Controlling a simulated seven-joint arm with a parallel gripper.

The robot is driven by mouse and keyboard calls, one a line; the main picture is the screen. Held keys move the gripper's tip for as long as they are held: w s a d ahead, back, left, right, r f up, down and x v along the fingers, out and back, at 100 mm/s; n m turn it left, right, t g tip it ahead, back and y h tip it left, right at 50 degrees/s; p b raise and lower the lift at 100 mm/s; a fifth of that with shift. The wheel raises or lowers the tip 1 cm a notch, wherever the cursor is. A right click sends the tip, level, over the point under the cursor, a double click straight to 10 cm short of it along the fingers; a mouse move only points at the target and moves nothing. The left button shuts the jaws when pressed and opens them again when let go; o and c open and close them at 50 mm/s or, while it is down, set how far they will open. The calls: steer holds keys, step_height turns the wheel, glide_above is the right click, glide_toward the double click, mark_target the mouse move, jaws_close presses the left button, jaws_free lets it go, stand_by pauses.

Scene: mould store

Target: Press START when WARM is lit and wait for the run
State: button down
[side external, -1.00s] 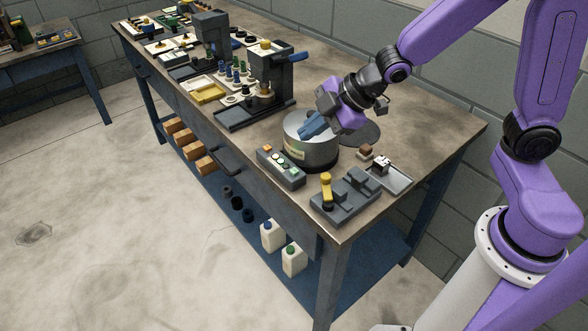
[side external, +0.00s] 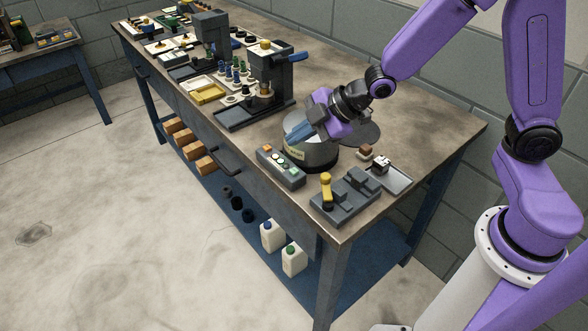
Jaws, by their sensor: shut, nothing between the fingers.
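The grey control box (side external: 281,170) sits near the bench's front edge, with an orange lamp or button (side external: 267,148) at its far end and several pale and green buttons along its top. Its lettering is too small to read, so I cannot tell which is START or WARM, or whether a lamp is lit. My gripper (side external: 288,136) has its blue fingers shut and empty, pointing down-left over the round metal pot (side external: 318,157), just behind the control box. The fingers look apart from the buttons. They and the purple hand hide much of the pot's top.
A dark fixture with a yellow-knobbed lever (side external: 326,182) stands right of the box. A metal tray (side external: 394,180) lies behind it. A press with a blue handle (side external: 270,78) stands to the left. The back right of the bench (side external: 430,120) is clear.

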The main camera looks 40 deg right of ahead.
mark_target(298, 171)
steer(key=shift+f, duration=3)
steer(key=shift+f, duration=0.15)
steer(key=shift+f, duration=0.3)
steer(key=shift+f, duration=0.45)
stand_by(0.4)
steer(key=shift+r, duration=0.9)
steer(key=shift+r, duration=0.1)
steer(key=shift+r, duration=2.4)
